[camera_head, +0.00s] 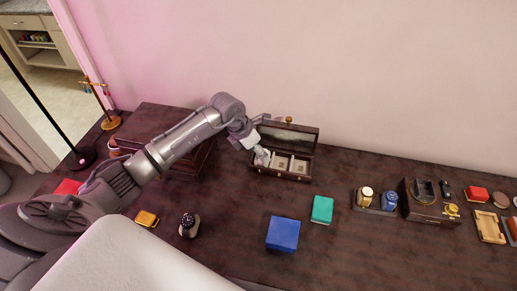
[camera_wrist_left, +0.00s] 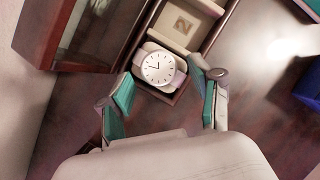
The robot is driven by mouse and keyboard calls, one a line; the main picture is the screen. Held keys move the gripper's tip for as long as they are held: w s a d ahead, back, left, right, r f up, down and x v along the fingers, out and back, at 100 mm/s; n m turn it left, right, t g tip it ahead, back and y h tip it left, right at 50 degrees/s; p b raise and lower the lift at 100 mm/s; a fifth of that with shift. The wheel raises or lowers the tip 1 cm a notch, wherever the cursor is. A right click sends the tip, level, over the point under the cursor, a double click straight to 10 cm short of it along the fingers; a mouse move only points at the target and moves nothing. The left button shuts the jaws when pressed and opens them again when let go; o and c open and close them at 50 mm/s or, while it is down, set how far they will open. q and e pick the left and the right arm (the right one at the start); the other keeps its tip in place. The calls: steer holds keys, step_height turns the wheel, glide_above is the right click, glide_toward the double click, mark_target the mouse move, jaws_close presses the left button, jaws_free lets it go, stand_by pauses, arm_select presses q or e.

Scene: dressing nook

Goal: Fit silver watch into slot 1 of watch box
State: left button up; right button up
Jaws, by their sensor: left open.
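The dark wooden watch box (camera_head: 281,174) stands open against the wall, its lid raised at the back. In the left wrist view, the silver watch (camera_wrist_left: 158,68) with a white dial and pale strap lies face up in the end compartment. This compartment is beside the cream one marked 2 (camera_wrist_left: 183,25). My left gripper (camera_wrist_left: 166,88) is open, its teal-padded fingers on either side of the watch's near end with no visible contact. In the head view, my left gripper (camera_head: 261,155) is over the box's left end and hides much of that compartment. My right gripper is not in view.
A dark chest (camera_head: 158,117) stands left of the box, behind my arm. A blue box (camera_head: 283,233) and a teal box (camera_head: 322,210) lie in front. A two-watch stand (camera_head: 376,207) is to the right. A black watch (camera_head: 188,220) sits near my forearm.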

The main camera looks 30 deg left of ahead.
arm_select(q)
steer(key=shift+a+r, duration=0.1)
steer(key=shift+r, duration=0.2)
steer(key=b+v, duration=0.1)
steer(key=v, duration=1)
steer(key=shift+s+r+b, duration=0.2)
steer(key=shift+r+b, duration=0.05)
steer(key=shift+b, duration=0.05)
steer(key=shift+a, duration=0.1)
